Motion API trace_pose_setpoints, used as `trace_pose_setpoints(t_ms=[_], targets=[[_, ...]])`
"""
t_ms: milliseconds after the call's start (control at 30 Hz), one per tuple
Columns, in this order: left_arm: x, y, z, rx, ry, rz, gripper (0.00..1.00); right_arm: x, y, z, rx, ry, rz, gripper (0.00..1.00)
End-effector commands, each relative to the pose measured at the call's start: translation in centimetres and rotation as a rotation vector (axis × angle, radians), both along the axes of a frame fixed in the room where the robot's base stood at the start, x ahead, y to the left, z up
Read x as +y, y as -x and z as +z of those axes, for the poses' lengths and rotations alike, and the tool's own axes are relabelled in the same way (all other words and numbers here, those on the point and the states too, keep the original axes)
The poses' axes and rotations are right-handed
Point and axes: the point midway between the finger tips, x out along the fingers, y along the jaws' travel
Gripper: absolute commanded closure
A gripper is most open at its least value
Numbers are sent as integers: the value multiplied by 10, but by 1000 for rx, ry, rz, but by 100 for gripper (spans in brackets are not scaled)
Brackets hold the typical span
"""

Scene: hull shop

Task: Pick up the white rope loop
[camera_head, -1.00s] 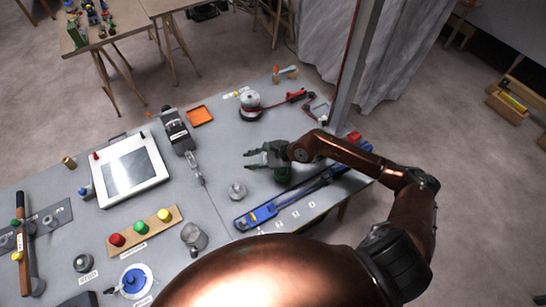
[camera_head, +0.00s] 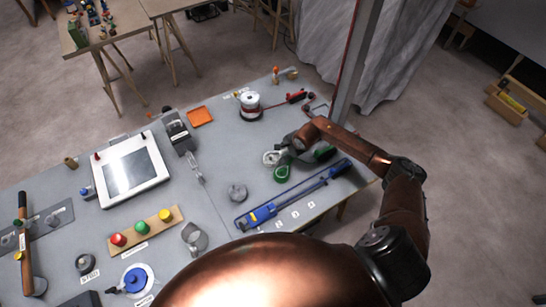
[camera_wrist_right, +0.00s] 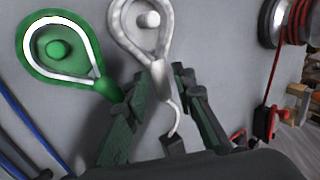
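The white rope loop (camera_wrist_right: 166,40) lies at the top middle of the right wrist view, an eye with its tail running down between my fingers. In the head view it shows (camera_head: 269,158) just left of my right gripper (camera_head: 284,147). In the wrist view my right gripper (camera_wrist_right: 167,72) has its two dark fingers apart, one on each side of the tail. I cannot tell whether they touch it. A green loop with a white inner rim (camera_wrist_right: 88,75) lies left of it. My left gripper is in neither view.
A blue bar tool (camera_head: 262,214) lies along the front edge. A white spool with red cord (camera_head: 250,104) stands behind the gripper. A tablet (camera_head: 130,168) lies farther left.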

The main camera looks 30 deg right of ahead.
Motion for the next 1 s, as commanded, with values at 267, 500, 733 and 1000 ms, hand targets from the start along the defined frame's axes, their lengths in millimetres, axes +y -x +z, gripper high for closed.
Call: trace_pose_setpoints(t_ms=[267, 500, 733, 1000], targets=[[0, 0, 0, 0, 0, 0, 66, 0, -1, -2, 0, 0, -1, 77], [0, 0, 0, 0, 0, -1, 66, 0, -1, -2, 0, 0, -1, 93], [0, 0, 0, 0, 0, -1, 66, 0, -1, -2, 0, 0, -1, 100], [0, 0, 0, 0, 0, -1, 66, 0, -1, -1, -1, -1, -1, 100]])
